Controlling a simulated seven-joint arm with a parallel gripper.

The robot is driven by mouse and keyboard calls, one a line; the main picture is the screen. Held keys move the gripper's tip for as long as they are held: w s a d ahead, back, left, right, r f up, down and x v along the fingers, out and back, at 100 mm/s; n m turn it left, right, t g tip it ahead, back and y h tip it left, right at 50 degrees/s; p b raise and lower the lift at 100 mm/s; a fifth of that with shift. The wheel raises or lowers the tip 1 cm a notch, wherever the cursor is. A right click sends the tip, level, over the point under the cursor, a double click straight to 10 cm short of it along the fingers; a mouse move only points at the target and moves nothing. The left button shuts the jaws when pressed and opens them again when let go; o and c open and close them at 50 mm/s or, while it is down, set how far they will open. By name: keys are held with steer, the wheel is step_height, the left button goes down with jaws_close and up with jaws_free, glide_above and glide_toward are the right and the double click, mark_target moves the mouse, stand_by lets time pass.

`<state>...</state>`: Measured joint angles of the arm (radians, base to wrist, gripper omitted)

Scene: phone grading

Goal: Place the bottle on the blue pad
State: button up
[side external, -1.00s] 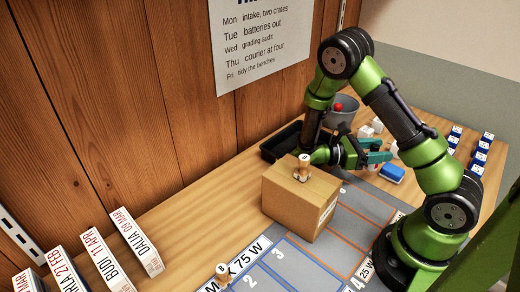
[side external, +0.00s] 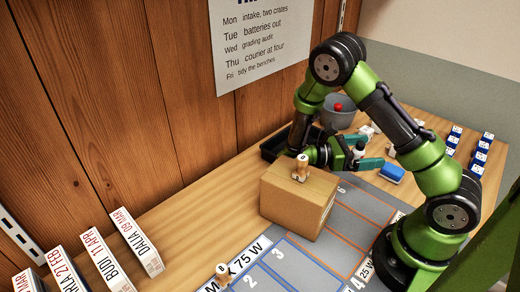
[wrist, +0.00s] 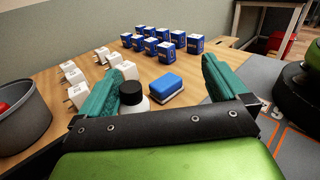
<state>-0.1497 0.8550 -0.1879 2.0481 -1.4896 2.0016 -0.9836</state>
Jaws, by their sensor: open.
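The bottle (wrist: 133,100), white with a black cap, stands upright between the fingers of my gripper (wrist: 164,66) in the wrist view, close to the left finger. In the side view the bottle (side external: 358,152) shows between the teal fingers of my gripper (side external: 369,152), which is open. The wrist view shows a gap from the bottle to the right finger; the bottle's base is hidden. The blue pad (wrist: 167,86), a blue block with a pale lower layer, lies just beyond and right of the bottle. It also shows in the side view (side external: 391,173).
A cardboard box (side external: 290,203) with a wooden stamp (side external: 301,168) on top stands near my gripper. A black tray (side external: 276,146) and a grey bucket (side external: 338,118) lie behind. White chargers (wrist: 103,55) and several blue boxes (wrist: 165,38) stand beyond the pad.

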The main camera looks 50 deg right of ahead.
steer(key=shift+v, duration=2.4)
